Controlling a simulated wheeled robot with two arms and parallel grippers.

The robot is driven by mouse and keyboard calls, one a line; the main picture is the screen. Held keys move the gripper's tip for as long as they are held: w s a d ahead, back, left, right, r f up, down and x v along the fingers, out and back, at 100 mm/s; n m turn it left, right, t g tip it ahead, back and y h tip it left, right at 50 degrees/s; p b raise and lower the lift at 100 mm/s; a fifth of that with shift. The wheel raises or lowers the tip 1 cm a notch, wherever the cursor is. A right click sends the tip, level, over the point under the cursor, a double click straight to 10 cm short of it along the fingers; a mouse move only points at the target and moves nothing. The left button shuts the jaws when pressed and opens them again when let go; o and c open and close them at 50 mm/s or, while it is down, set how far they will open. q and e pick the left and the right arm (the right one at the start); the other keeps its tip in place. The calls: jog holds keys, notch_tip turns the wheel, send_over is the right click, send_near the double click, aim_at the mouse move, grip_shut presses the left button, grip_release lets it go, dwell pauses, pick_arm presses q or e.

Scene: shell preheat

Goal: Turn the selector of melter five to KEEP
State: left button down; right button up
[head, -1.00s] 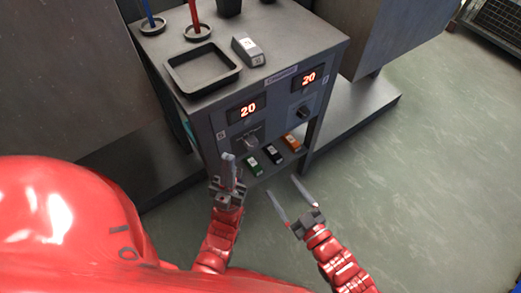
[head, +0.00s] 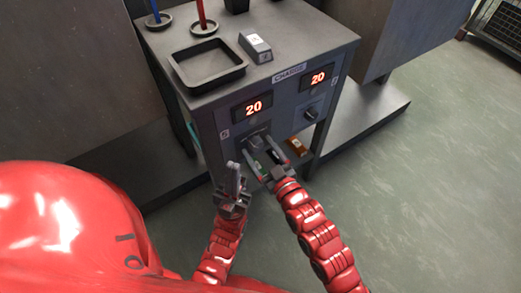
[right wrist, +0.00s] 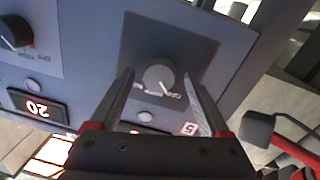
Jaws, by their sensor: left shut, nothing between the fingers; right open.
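The selector of melter five is a round grey knob (right wrist: 159,75) with a white pointer line. It also shows on the left of the front panel in the head view (head: 258,140). In the right wrist view a "5" label (right wrist: 190,129) stands by it, upside down; its position words are partly hidden and hard to read. My right gripper (head: 257,146) is open, its fingers on either side of the knob; I cannot tell whether they touch it. My left gripper (head: 234,172) is shut and empty, below and left of the knob.
Displays reading 20 sit above the left knob (head: 252,107) and the right knob (head: 311,113). A black tray (head: 207,64), a grey block (head: 256,46) and rods in dishes stand on the cabinet top. An orange item (head: 298,146) lies below the panel.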

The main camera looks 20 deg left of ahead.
grip_shut()
dwell(0.3)
jog(key=m+b, duration=0.1)
jog(key=m, duration=0.3)
jog(key=shift+r+m, duration=0.15)
jog(key=shift+m, duration=2.05)
jog(key=shift+g, duration=0.3)
grip_release()
